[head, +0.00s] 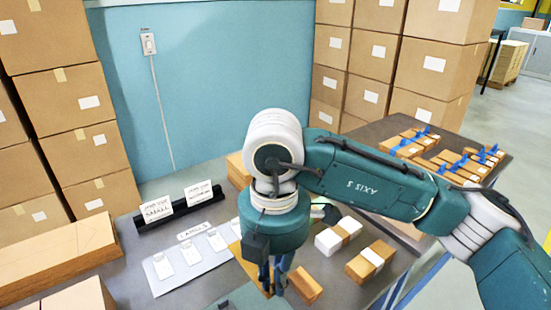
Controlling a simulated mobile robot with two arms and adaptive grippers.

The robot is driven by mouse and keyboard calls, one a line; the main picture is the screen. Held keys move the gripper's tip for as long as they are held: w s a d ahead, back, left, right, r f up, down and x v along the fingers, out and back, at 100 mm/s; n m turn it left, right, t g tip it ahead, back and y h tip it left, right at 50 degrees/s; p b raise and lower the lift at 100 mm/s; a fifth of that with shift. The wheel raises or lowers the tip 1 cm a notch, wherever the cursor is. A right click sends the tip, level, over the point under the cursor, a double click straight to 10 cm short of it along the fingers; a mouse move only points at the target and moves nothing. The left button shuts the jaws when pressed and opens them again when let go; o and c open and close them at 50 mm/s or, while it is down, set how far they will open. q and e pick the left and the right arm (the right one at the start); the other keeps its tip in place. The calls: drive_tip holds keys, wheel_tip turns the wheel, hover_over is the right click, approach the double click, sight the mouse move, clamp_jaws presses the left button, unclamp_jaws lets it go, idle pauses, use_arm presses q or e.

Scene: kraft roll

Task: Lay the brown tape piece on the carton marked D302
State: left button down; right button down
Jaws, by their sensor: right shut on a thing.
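My right gripper (273,284) points down over the grey table, shut on a small brown piece that its fingers mostly hide; it looks like the brown tape piece. Just right of the fingers lies a small brown carton (306,285). Farther right are a brown carton with a white band (371,262) and a white carton with a brown band (338,236). No marking D302 can be read on any carton from here. My left gripper is not in view.
A pale labels board (192,261) with white cards lies left of my gripper, before a black rack (178,209) of cards. Cartons with blue pieces (415,142) stand at the back right. Stacked boxes (95,134) flank the blue wall. My arm crosses above the table.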

drive_tip(key=shift+w+d+f+n, duration=0.1)
drive_tip(key=shift+d+n, duration=0.25)
drive_tip(key=shift+n, duration=0.35)
drive_tip(key=s+d+f+m, duration=0.2)
drive_tip(key=d+f+m, duration=0.1)
drive_tip(key=d+m, duration=0.6)
drive_tip(key=s+d+f+m, duration=0.2)
drive_tip(key=d+m, duration=0.7)
drive_tip(key=m, duration=0.8)
drive_tip(key=shift+s+d+f+m, duration=0.15)
drive_tip(key=shift+s+f+m, duration=0.15)
drive_tip(key=shift+f, duration=0.25)
drive_tip(key=shift+w+d+r, duration=0.1)
drive_tip(key=shift+d, duration=0.05)
